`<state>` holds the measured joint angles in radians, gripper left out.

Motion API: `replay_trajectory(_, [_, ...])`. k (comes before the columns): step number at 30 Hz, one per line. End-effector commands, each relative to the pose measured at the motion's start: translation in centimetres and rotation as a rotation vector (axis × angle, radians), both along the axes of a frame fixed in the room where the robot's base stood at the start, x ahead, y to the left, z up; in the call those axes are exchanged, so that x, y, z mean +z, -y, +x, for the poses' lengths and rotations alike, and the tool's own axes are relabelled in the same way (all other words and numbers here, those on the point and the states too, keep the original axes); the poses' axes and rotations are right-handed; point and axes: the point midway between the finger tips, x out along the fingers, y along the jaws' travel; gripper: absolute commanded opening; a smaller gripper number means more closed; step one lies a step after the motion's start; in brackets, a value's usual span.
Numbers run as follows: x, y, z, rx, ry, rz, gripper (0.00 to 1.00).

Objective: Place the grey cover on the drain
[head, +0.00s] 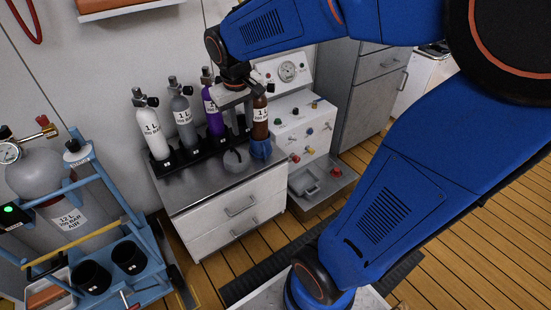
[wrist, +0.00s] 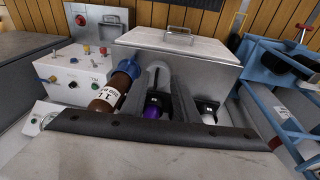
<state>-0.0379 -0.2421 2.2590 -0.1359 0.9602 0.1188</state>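My gripper (head: 238,128) points down over the metal cabinet top, between the purple cylinder and the brown cylinder. Its two grey fingers appear apart, with a gap between them; they also show in the wrist view (wrist: 168,88). A round grey piece (head: 235,160), likely the grey cover, sits on the cabinet top just below the fingertips. It is partly hidden in the wrist view, and I cannot tell whether the fingers touch it. I cannot clearly identify the drain; a grey tray (head: 335,180) with a small square fitting lies below the white panel.
A brown cylinder (head: 260,118) with a blue base (head: 261,149) stands close to my gripper's right. Purple (head: 214,122), grey and white cylinders stand in a black rack behind. The white valve panel (head: 300,125) is at right. A blue cart (head: 150,275) is at lower left.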

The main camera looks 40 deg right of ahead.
Motion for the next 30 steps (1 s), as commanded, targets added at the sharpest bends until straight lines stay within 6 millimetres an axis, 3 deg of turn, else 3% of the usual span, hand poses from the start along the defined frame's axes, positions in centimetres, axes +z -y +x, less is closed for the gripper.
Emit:
replay_trajectory(6, [1.7, -0.2, -6.0, 0.007, 0.073, 0.031, 0.27])
replay_trajectory(15, [2.1, -0.7, -13.5, 0.021, 0.167, 0.071, 0.27])
replay_trajectory(21, [1.6, -1.1, -17.3, 0.031, 0.219, 0.09, 0.27])
replay_trajectory(25, [1.3, -1.2, -18.5, 0.035, 0.235, 0.096, 0.27])
replay_trajectory(30, [1.3, -1.2, -18.3, 0.012, 0.233, 0.106, 0.68])
